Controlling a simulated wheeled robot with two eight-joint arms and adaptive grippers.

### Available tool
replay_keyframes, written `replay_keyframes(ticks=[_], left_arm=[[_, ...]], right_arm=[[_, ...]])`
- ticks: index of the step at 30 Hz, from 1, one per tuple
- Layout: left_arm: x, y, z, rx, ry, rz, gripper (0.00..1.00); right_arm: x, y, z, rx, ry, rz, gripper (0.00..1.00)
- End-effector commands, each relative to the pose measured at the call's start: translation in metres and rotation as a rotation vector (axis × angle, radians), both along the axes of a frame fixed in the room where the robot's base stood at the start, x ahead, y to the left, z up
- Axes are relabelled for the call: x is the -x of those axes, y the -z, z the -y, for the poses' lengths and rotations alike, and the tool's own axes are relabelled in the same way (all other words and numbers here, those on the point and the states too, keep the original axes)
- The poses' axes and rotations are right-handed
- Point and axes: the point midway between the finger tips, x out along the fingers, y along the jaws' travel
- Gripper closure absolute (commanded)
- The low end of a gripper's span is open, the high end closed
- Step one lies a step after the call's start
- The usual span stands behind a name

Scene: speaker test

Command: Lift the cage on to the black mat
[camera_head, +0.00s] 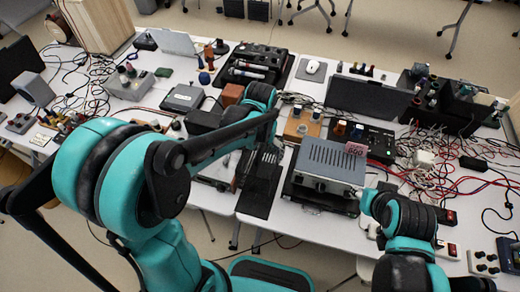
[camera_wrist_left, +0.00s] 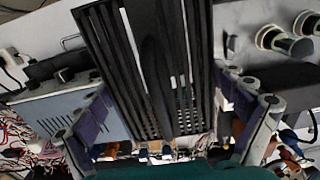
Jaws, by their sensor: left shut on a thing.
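The cage (camera_wrist_left: 150,60) is a black slatted frame with long bars and a perforated end. In the left wrist view it lies between the two purple-padded fingers of my left gripper (camera_wrist_left: 168,108), which is shut on it. In the head view the dark slotted cage (camera_head: 267,157) shows just below my left gripper (camera_head: 262,148), partly hidden by the arm. The black mat (camera_head: 257,198) is a dark flat rectangle at the table's front edge, just below the cage in the picture. I cannot tell whether they touch. My right arm (camera_head: 405,217) is at the right; its fingers are unclear.
A grey vented amplifier box (camera_head: 330,160) stands close to the right of the mat. A wooden block with knobs (camera_head: 301,127) and a dark monitor (camera_head: 368,98) are behind it. Tangled cables (camera_head: 445,150) cover the right side. Devices and cables crowd the left table.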

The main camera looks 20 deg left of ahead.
Motion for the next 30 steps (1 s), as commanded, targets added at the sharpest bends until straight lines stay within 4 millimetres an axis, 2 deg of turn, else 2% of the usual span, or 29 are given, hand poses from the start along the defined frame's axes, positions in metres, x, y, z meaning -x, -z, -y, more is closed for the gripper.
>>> replay_keyframes(ticks=[30], left_arm=[[0.0, 0.088, 0.0, 0.0, 0.0, 0.0, 0.43]], right_arm=[[0.0, 0.07, 0.0, 0.0, 0.0, 0.0, 0.6]])
